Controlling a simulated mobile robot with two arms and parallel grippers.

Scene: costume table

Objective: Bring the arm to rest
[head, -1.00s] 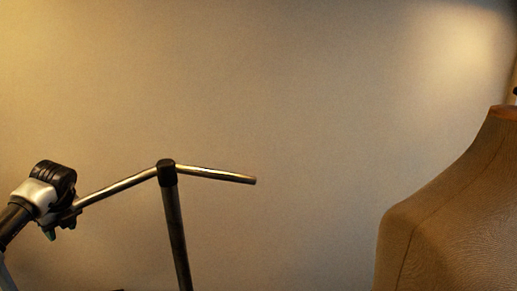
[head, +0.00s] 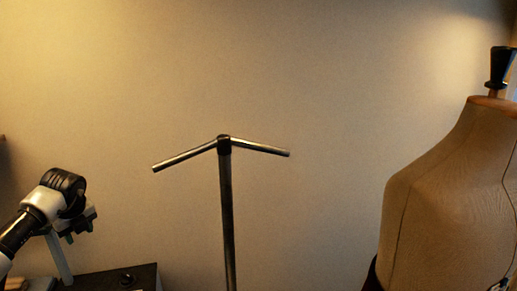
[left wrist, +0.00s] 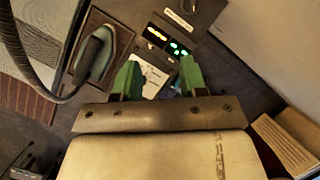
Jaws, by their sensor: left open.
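My left gripper (head: 82,222) is at the lower left of the head view, white and black, apart from the metal stand. In the left wrist view its two green fingers (left wrist: 159,78) are spread with a gap between them, and I see nothing held. A dark unit with lit green and orange lights lies beyond the fingers. My right gripper is not in view.
A metal stand (head: 227,210) with two sloping arms rises in the middle. A brown dress form (head: 440,200) stands at the right. A dark box (head: 120,278) is at the lower left. In the left wrist view a corded handset-like object (left wrist: 95,55) lies at upper left.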

